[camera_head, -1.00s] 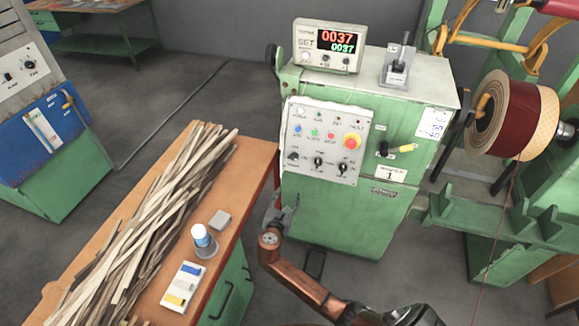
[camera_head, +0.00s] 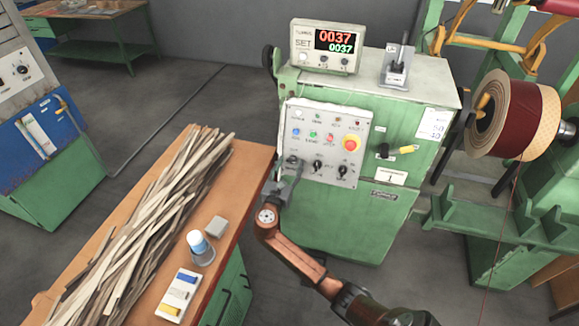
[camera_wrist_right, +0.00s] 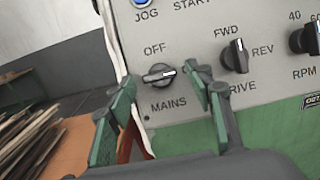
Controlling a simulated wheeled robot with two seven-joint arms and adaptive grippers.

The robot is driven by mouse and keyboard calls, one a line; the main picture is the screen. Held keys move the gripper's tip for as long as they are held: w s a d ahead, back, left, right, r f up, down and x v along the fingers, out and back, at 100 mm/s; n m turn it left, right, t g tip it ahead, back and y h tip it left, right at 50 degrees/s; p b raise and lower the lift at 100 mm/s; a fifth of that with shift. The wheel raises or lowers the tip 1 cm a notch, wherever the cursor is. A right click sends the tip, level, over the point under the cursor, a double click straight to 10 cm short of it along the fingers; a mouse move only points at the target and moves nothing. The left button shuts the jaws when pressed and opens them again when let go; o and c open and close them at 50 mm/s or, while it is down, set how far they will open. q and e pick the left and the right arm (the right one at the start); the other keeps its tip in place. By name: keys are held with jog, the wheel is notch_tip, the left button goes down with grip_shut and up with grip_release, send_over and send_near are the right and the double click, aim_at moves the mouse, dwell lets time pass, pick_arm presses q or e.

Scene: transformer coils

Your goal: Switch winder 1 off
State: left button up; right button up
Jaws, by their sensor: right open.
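Winder 1 is the green cabinet (camera_head: 345,215) with a label marked 1. Its grey control panel (camera_head: 325,120) carries lamps, buttons and rotary knobs. The black MAINS knob (camera_wrist_right: 158,74) is at the panel's lower left, with OFF printed above it. Its handle lies nearly level, its white mark towards the right. My right gripper (camera_head: 287,170) is at this corner in the head view, partly covering the knob. In the right wrist view my gripper (camera_wrist_right: 166,82) is open, with a green-padded finger on either side of the knob. Contact cannot be told. My left gripper is not in view.
The counter (camera_head: 326,45) on top reads 0037. A wooden bench (camera_head: 238,170) with strips (camera_head: 150,220) and a cup (camera_head: 201,248) stands left.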

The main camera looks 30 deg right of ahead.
jog(key=shift+c, duration=0.7)
